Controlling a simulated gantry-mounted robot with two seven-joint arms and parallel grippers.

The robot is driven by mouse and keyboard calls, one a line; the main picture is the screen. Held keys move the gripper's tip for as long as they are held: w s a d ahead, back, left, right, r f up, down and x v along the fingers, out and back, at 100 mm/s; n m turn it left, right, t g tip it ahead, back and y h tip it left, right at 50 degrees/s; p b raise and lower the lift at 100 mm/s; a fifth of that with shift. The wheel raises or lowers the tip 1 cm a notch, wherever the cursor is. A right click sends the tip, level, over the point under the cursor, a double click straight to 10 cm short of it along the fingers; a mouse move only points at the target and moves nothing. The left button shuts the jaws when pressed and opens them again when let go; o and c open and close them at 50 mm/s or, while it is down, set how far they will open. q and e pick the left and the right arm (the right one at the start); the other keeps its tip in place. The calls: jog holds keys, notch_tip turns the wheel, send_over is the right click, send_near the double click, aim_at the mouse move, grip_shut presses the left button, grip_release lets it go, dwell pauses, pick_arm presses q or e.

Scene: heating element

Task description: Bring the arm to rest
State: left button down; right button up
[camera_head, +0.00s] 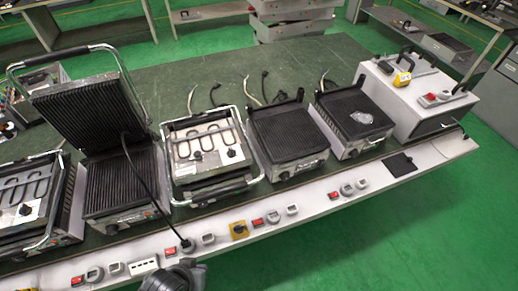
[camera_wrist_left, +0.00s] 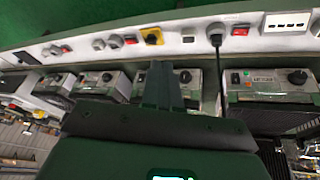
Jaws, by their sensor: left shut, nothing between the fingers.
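My left gripper (camera_wrist_left: 161,72) shows in the left wrist view with its fingers together and nothing between them. It points toward the front panel of the bench, apart from any appliance as far as I can tell. In the head view a dark part of my arm (camera_head: 174,278) shows at the bottom edge, in front of the bench's front strip; the fingers cannot be made out there. My right gripper is in neither view.
Several contact grills stand in a row on the bench; one has its ribbed lid (camera_head: 85,112) raised. A grill with exposed heating element (camera_head: 207,146) stands mid-row. A black cable runs to a plug (camera_head: 187,244) near my arm. A white box (camera_head: 415,97) stands right. Green floor (camera_head: 400,235) is clear.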

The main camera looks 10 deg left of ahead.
pick_arm(q)
notch_tip(320, 180, up, 25)
jog(key=s+a+m+g+p, duration=0.1)
jog(key=m+p, duration=0.3)
jog(key=p, duration=2)
jog(key=shift+s, duration=0.4)
jog(key=shift+a+f, duration=0.1)
